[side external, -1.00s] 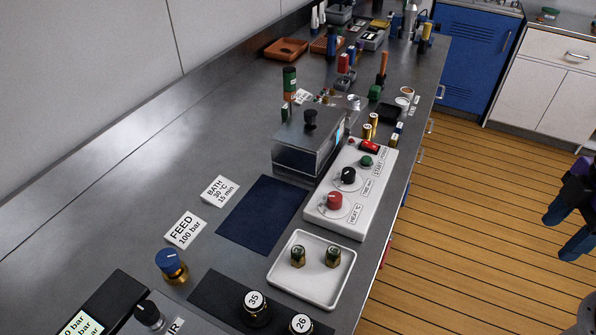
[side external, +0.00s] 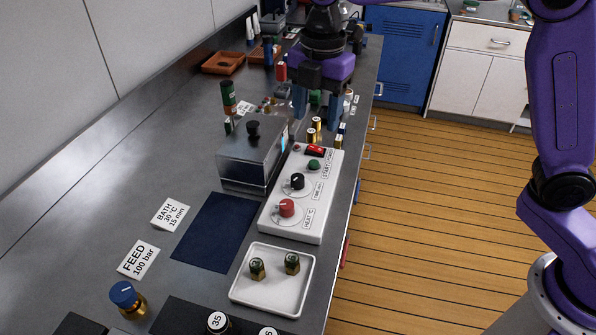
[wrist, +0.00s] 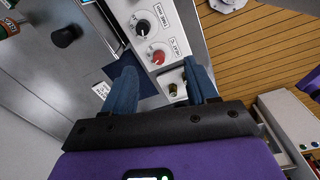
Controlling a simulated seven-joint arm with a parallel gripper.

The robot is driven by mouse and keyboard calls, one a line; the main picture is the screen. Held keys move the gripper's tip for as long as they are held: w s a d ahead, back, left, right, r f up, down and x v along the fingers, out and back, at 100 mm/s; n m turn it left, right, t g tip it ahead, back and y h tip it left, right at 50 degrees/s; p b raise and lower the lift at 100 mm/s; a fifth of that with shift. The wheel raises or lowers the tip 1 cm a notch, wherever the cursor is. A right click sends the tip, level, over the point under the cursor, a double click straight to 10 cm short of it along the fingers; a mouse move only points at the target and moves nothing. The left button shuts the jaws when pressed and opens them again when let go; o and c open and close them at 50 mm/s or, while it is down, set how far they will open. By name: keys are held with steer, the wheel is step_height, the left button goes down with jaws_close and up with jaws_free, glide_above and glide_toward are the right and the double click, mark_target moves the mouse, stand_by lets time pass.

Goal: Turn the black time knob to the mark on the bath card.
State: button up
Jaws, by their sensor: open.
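The black time knob (side external: 297,181) sits on a white dial in the middle of the white control panel (side external: 272,232). It also shows near the top of the wrist view (wrist: 141,27). Its pointer setting is too small to read surely. The bath card (side external: 171,215) lies on the counter left of the panel and reads "BATH 30 °C 15 min". My gripper (side external: 317,110) is open, fingers pointing down, above the counter beyond the panel's far end. It touches neither the knob nor the panel. In the wrist view its two blue fingers (wrist: 158,75) stand wide apart with nothing gripped.
A red heat knob (side external: 286,208) sits nearer than the black one; a green button (side external: 314,165) and red switch (side external: 315,151) sit beyond. A steel bath box (side external: 245,165) stands left. A white tray (side external: 240,297) holds two brass fittings. Small bottles crowd the area below my gripper.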

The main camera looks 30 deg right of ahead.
mark_target(298, 177)
steer(key=shift+n, duration=0.7)
steer(key=w+f, duration=0.1)
steer(key=f, duration=0.4)
steer(key=w+a+f, duration=0.1)
steer(key=f, duration=0.5)
steer(key=w+f, duration=0.2)
steer(key=f, duration=0.4)
steer(key=shift+a+f, duration=0.1)
steer(key=shift+a, duration=0.1)
steer(key=c, duration=1.1)
